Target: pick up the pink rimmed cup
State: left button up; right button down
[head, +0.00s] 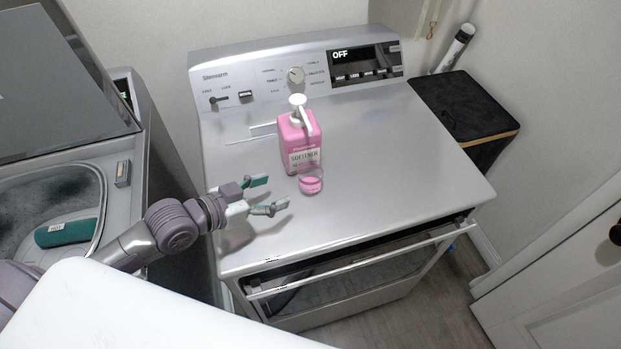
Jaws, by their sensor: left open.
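The pink rimmed cup (311,182) is a small clear cup with pink in it. It stands upright on the silver top of the dryer-like machine (390,150), just in front of the pink softener bottle (301,146). My left gripper (272,194) is open and empty to the left of the cup, its fingers pointing right towards it. A gap separates the fingertips from the cup. My right gripper is not in view.
The softener bottle with a white pump stands close behind the cup. An open topload washer (110,160) is at the left, with a green item (66,233) inside. A dark bin (462,105) stands at the right. The machine top right of the cup is clear.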

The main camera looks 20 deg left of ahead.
aim_at(301, 182)
pick_arm(q)
jog(key=x, duration=0.3)
jog(key=shift+w, duration=0.15)
jog(key=shift+w+d+f, duration=0.25)
jog(key=shift+w+d, duration=0.2)
jog(key=shift+w, duration=0.05)
jog(key=shift+w+d+p, duration=0.1)
jog(key=shift+w+p, duration=0.05)
jog(key=shift+p, duration=0.3)
jog(key=p+x, duration=0.1)
jog(key=x, duration=0.3)
jog(key=shift+w+d+f, duration=0.2)
jog(key=shift+w+d, duration=0.05)
jog(key=shift+s, duration=0.1)
jog(key=shift+c, duration=0.9)
jog(key=c, duration=0.7)
jog(key=shift+o, duration=0.2)
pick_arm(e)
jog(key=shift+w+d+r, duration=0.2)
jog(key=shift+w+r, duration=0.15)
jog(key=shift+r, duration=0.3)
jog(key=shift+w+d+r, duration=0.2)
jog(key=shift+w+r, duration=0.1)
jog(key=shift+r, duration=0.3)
